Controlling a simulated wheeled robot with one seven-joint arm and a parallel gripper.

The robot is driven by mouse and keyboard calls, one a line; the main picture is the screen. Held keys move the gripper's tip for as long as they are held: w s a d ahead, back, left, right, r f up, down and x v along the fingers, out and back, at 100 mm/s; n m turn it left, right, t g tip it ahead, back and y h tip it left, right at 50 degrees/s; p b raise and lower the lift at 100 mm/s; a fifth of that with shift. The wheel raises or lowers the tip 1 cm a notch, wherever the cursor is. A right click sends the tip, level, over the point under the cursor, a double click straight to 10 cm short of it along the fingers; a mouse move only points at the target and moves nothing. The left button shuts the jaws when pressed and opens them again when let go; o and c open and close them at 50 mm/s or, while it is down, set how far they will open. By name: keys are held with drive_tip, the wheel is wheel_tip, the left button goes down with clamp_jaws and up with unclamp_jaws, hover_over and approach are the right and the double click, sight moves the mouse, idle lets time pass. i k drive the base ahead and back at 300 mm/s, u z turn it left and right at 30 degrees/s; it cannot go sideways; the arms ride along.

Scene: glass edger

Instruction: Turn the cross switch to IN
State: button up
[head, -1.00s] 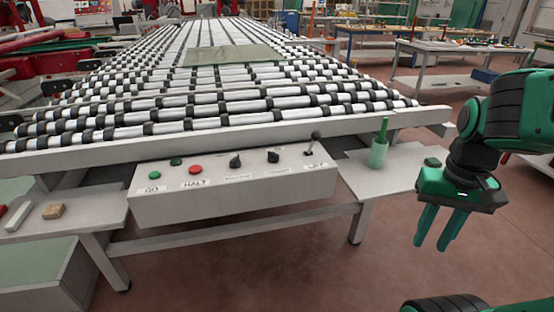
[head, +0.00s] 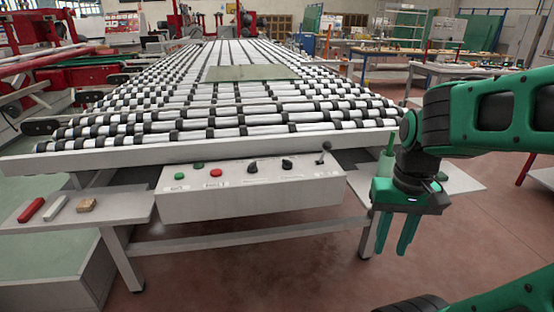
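The control box (head: 250,192) hangs under the front edge of the roller table. On its top are two black rotary knobs, a left one (head: 253,167) and a right one (head: 287,164), and a black lever (head: 324,153) at the right end. The small labels by the knobs are too blurred to read, so I cannot tell which one is the cross switch or its setting. My gripper (head: 408,243) points down to the right of the box, apart from it. Its two green fingers are seen nearly edge-on, with nothing between them.
A glass sheet (head: 252,73) lies on the rollers. The left shelf (head: 128,208) holds small blocks. Space before the box is clear.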

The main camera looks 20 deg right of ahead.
sight(286, 164)
drive_tip(key=u, duration=0.05)
drive_tip(key=i, duration=0.85)
drive_tip(key=u, duration=0.05)
